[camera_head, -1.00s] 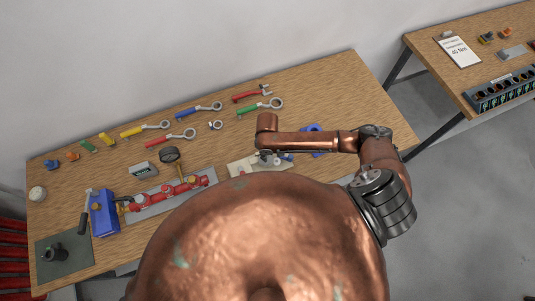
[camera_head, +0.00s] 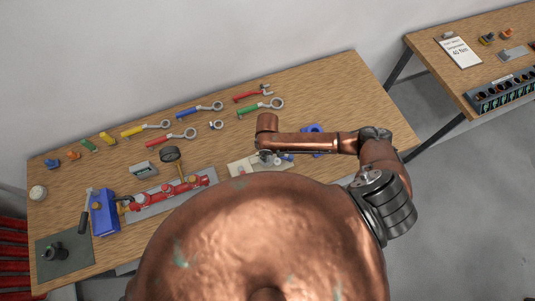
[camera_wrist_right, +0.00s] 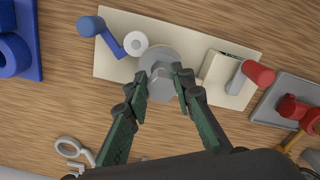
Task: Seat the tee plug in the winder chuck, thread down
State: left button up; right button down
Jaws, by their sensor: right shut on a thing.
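In the right wrist view, my right gripper (camera_wrist_right: 161,74) is shut on a grey plug-like piece (camera_wrist_right: 162,88), which I take to be the tee plug. It is held over a round grey disc (camera_wrist_right: 178,62), likely the winder chuck, on a cream board (camera_wrist_right: 118,68). Whether the plug sits in the chuck or just above it I cannot tell, and its thread is hidden. In the head view, the cream board (camera_head: 240,169) shows partly behind my arm and body. My left gripper is not in view.
The board also carries a blue crank (camera_wrist_right: 112,38), a white ring (camera_wrist_right: 135,38) and a block with a red-tipped lever (camera_wrist_right: 258,73). A blue part (camera_wrist_right: 18,50) stands left of it. Red pipework (camera_head: 170,194) and several wrenches (camera_head: 205,109) lie on the bench.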

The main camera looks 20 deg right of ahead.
jog(key=shift+f, duration=1.2)
jog(key=shift+r, duration=0.2)
jog(key=shift+r, duration=1)
jog(key=shift+s, duration=0.1)
dwell(0.4)
jog(key=shift+f, duration=1.2)
dwell(0.7)
jog(key=shift+r, duration=0.15)
jog(key=shift+r, duration=1.05)
jog(key=shift+f, duration=0.2)
